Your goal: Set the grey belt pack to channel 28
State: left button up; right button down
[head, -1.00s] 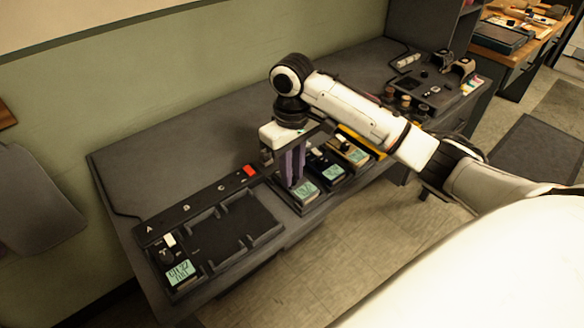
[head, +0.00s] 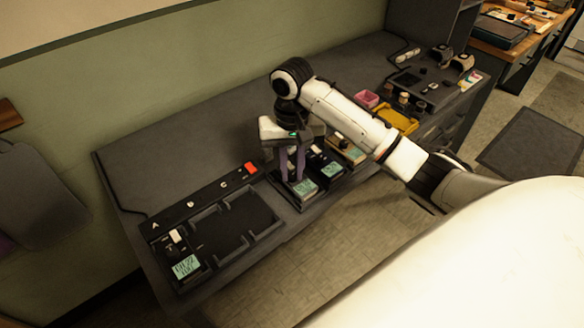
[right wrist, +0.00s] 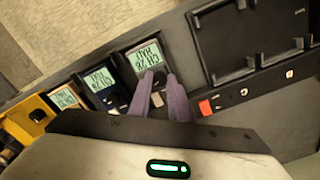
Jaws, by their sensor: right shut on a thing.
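The grey belt pack (head: 304,190) is the nearest of three packs in a row at the bench's front edge, its lit screen facing up. In the right wrist view the grey pack's screen (right wrist: 145,57) is upside down; its channel seems to start with 2, the second digit unclear. My right gripper (head: 292,177) points down at this pack, its purple fingers closed on the knob (right wrist: 157,98) behind the screen. My left gripper is not in view.
A dark blue pack (head: 328,170) and a tan pack (head: 350,151) stand close beside it. A rack (head: 262,243) with lettered slots lies to the left; another lit pack (head: 186,268) sits at its near left end. A yellow tray (head: 398,120) lies to the right. The bench behind is clear.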

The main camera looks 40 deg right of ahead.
aim_at(292, 176)
dwell(0.5)
jog(key=c, duration=1.6)
grip_release()
jog(key=shift+r, duration=0.1)
notch_tip(292, 176, up, 10)
jog(key=shift+r, duration=0.1)
